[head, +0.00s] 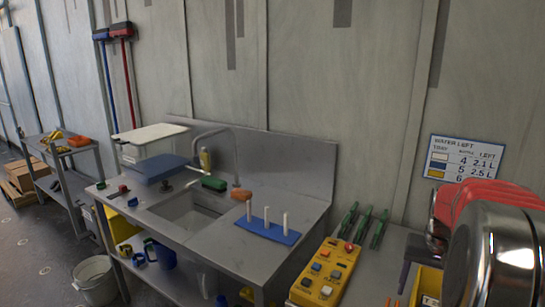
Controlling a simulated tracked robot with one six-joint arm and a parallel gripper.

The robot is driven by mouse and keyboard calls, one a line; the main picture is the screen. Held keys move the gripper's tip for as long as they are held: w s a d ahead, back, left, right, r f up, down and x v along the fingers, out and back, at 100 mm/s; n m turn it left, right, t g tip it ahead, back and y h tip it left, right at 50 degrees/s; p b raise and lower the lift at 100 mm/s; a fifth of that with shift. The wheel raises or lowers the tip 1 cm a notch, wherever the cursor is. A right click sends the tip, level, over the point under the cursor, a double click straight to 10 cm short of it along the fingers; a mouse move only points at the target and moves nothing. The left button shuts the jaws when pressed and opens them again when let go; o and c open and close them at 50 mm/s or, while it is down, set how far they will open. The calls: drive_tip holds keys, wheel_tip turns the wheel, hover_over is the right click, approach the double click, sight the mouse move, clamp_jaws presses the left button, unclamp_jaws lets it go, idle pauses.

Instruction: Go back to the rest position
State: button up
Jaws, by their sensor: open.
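My gripper does not show in the head view. The task names no object of its own. At the right edge, a large shiny metal round form (490,260) with red curved shapes (490,192) behind it fills the near corner. I cannot tell what these are.
A steel sink bench (215,250) stands along the wall, with a tap (238,165), a blue peg board (268,231) and a blue slab (158,168). A yellow button box (325,272) is near right. A shelf (70,150), boxes (27,173) and a bucket (96,280) are left, beside open floor.

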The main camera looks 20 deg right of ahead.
drive_tip(key=s+a+r+n+t, duration=0.1)
drive_tip(key=s+a+r+n, duration=0.1)
drive_tip(key=a, duration=0.9)
drive_tip(key=s+a+r+n+t, duration=0.2)
drive_tip(key=a+n, duration=0.2)
drive_tip(key=a, duration=0.8)
drive_tip(key=s+a+r+n+t, duration=0.2)
drive_tip(key=a+n, duration=0.1)
drive_tip(key=a, duration=0.9)
drive_tip(key=shift+s+a, duration=0.2)
drive_tip(key=shift+s, duration=0.05)
drive_tip(key=shift+c, duration=0.4)
